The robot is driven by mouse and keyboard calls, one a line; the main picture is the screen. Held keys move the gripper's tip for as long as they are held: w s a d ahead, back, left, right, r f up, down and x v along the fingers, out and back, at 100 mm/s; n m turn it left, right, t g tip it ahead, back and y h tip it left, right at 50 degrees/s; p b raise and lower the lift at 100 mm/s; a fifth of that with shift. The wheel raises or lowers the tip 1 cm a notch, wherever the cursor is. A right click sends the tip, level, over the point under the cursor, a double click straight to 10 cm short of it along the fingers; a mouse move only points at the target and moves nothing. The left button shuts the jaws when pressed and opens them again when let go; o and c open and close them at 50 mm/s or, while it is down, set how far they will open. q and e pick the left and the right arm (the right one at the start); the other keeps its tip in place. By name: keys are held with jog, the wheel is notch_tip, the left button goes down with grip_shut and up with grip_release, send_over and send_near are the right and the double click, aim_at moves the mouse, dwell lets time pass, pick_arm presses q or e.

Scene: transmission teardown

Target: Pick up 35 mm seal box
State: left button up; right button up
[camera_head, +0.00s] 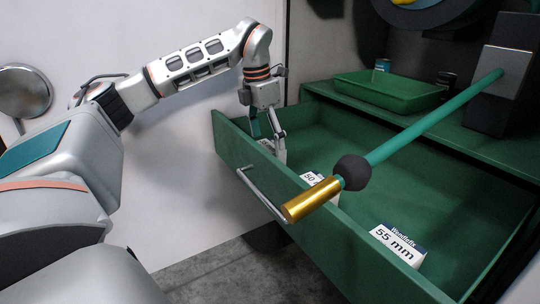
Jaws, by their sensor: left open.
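My left gripper (267,136) is open and points down into the left end of the open green drawer (325,222). Part of a small white box (267,144) shows low between and behind its fingers, mostly hidden by the drawer front and the gripper. Its label cannot be read, so I cannot tell whether it is the 35 mm seal box. I cannot tell whether the fingers touch it. My right gripper is not in view.
A box marked 55 mm (398,244) and a partly hidden one marked 50 (310,178) sit in the drawer. A green lever (430,124) with a black ball and brass end crosses above it. A green tray (388,92) stands on the bench behind.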

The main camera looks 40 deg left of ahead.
aim_at(268, 145)
pick_arm(q)
jog(key=shift+w+f, duration=0.2)
jog(key=shift+f, duration=0.8)
jog(key=shift+w+f, duration=0.15)
jog(key=shift+f, duration=0.8)
jog(key=c, duration=1.2)
jog(key=shift+d, duration=0.1)
